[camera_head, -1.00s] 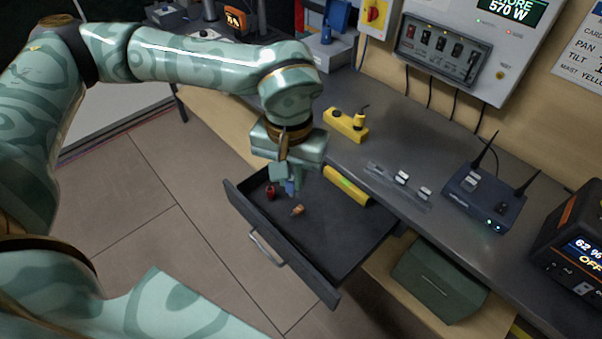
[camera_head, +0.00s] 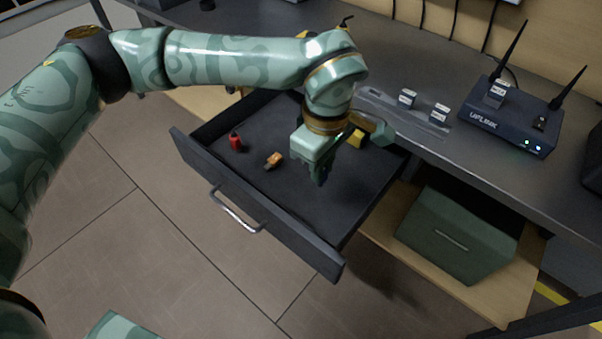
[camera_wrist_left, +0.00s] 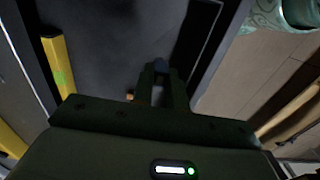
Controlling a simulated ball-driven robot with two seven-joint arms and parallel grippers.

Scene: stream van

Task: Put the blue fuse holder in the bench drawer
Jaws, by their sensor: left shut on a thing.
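The bench drawer (camera_head: 290,238) is pulled out under the dark bench, in the head view. My left gripper (camera_head: 321,176) points down over the right part of the drawer. It is shut on the blue fuse holder, which shows as a small dark blue piece (camera_wrist_left: 161,66) at the fingertips in the left wrist view. The fingers hide most of it, and I cannot make it out in the head view. The drawer floor lies below the fingertips; whether the holder touches it I cannot tell. My right gripper is not in view.
A red piece (camera_head: 235,143), an orange piece (camera_head: 274,160) and a yellow bar (camera_wrist_left: 58,62) lie in the drawer. A router (camera_head: 510,128) with antennas and a rail with small modules (camera_head: 440,112) sit on the bench. A green box (camera_head: 458,238) stands on the shelf below.

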